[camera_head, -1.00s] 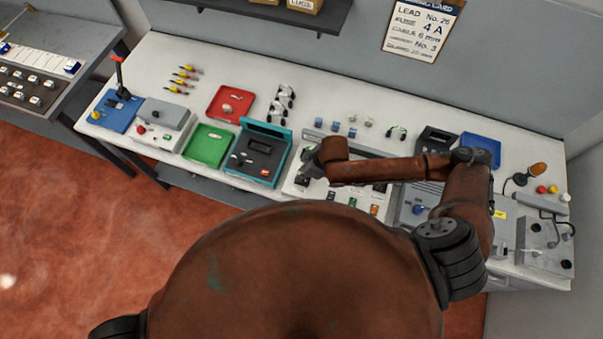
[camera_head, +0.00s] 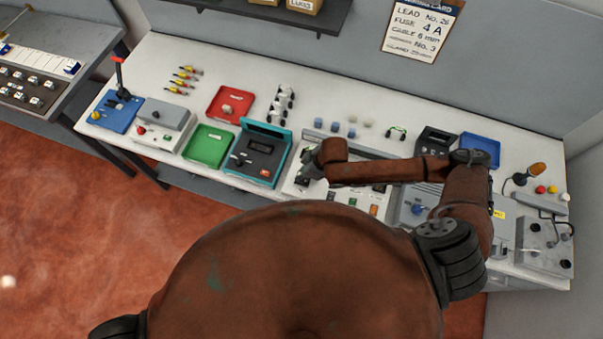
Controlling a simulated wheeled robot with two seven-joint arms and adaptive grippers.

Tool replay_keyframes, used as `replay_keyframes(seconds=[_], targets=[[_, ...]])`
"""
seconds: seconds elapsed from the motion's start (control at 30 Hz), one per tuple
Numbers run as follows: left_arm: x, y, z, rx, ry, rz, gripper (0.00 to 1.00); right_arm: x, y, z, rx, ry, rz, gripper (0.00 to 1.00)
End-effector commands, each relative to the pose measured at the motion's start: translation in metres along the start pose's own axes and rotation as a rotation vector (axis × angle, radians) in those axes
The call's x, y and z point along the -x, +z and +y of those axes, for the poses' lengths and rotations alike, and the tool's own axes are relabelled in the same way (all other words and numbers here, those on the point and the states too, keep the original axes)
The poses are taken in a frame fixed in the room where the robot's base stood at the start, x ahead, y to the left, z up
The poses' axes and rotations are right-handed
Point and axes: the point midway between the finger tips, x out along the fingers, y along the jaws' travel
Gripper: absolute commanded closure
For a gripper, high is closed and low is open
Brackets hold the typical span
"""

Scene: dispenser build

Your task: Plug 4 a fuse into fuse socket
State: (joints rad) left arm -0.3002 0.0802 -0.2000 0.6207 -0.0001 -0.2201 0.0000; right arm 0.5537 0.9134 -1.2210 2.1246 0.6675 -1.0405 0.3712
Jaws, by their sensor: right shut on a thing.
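My right arm reaches across the bench from the right, with my right gripper (camera_head: 306,174) low over the pale panel (camera_head: 292,188) just right of the teal-framed tester (camera_head: 263,156). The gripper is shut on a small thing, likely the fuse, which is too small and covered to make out. The fuse socket cannot be told apart under the gripper and forearm. The wall card (camera_head: 422,28) reads fuse 4 A. My left gripper is not in view.
A green tray (camera_head: 208,143) and a red tray (camera_head: 230,103) lie left of the tester. Several small blue and pale pieces (camera_head: 350,126) stand behind my forearm. A blue tray (camera_head: 481,147) is at the back right. Bare bench shows along the back.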

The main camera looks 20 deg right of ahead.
Motion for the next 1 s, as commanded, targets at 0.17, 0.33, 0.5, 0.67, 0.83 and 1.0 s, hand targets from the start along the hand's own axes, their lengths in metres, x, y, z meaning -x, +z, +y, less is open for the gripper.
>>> replay_keyframes(seconds=[0.17,0.33,0.5,0.67,0.83,1.0], targets=[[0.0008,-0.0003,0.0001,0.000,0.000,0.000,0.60,-0.0002,-0.0001,0.0001,0.000,0.000,0.001,1.00],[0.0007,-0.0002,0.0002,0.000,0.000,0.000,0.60,-0.0003,-0.0001,0.0001,0.000,0.000,0.001,1.00],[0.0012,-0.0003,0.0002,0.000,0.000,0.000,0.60,-0.0001,-0.0001,0.0000,-0.001,0.000,0.000,1.00],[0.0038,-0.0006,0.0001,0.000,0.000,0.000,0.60,0.0004,-0.0003,0.0000,-0.001,0.000,0.000,1.00],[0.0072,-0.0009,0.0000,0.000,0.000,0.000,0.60,0.0007,-0.0006,-0.0001,-0.001,0.000,0.001,1.00],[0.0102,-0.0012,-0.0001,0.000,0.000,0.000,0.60,0.0007,-0.0007,-0.0005,-0.001,0.000,0.001,1.00]])
